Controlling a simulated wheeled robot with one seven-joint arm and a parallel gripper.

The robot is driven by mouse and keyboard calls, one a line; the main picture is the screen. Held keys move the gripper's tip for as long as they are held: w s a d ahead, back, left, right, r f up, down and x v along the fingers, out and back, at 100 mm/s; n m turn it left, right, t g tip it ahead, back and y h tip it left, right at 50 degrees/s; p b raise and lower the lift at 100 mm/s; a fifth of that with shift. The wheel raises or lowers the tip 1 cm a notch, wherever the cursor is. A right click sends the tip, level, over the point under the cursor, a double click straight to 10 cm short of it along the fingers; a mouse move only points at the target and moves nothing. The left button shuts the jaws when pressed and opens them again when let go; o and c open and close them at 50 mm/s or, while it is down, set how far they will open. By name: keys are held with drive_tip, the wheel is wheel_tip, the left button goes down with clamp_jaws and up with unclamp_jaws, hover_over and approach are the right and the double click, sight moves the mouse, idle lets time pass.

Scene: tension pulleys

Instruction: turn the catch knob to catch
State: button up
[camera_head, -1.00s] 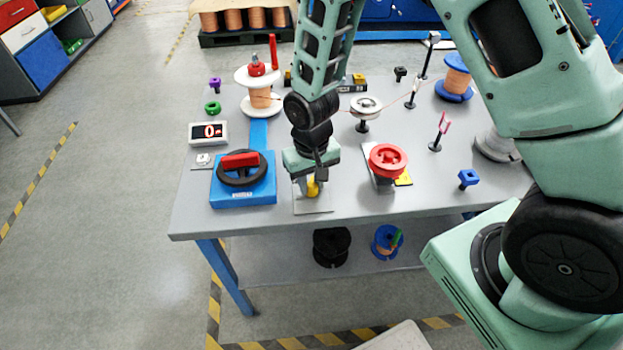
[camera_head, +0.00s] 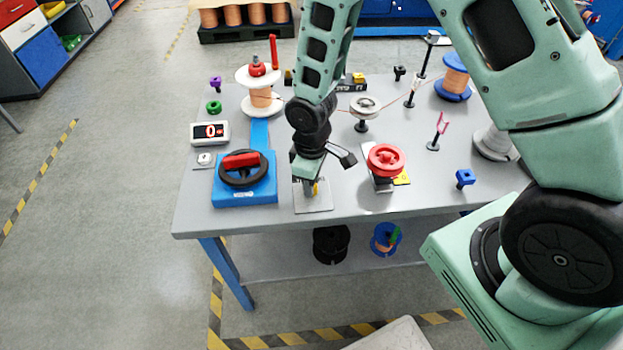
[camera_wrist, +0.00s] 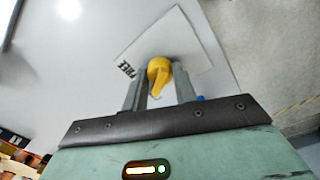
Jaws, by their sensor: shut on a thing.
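The yellow catch knob (camera_wrist: 160,74) has a pointed lever and sits on a light plate (camera_wrist: 140,52). The wrist view shows the word FREE on the plate, left of the knob. My gripper (camera_wrist: 160,90) is shut on the knob, one finger on each side of it. In the head view my gripper (camera_head: 310,190) is low over the same plate (camera_head: 325,205), and only a bit of the yellow knob (camera_head: 315,188) shows. Any other marking on the plate is hidden.
A blue box with a black wheel and red bar (camera_head: 235,190) stands close to the left. A red handwheel (camera_head: 386,160) stands close to the right. A counter showing 0 (camera_head: 209,132), wire spools and small posts stand further around. The table's front edge is just in front.

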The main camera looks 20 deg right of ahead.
drive_tip(key=shift+n, duration=0.4)
drive_tip(key=o, duration=1)
drive_tip(key=shift+c, duration=0.2)
wheel_tip(320, 180, up, 18)
drive_tip(key=p, duration=0.1)
drive_tip(key=shift+f, duration=0.25)
drive_tip(key=s+a+r+m, duration=0.1)
drive_tip(key=s+a+r, duration=0.2)
drive_tip(key=s, duration=0.7)
drive_tip(key=s+a+r+m, duration=0.1)
drive_tip(key=s+a+r, duration=0.2)
drive_tip(key=s, duration=0.7)
drive_tip(key=shift+r+m+y, duration=0.3)
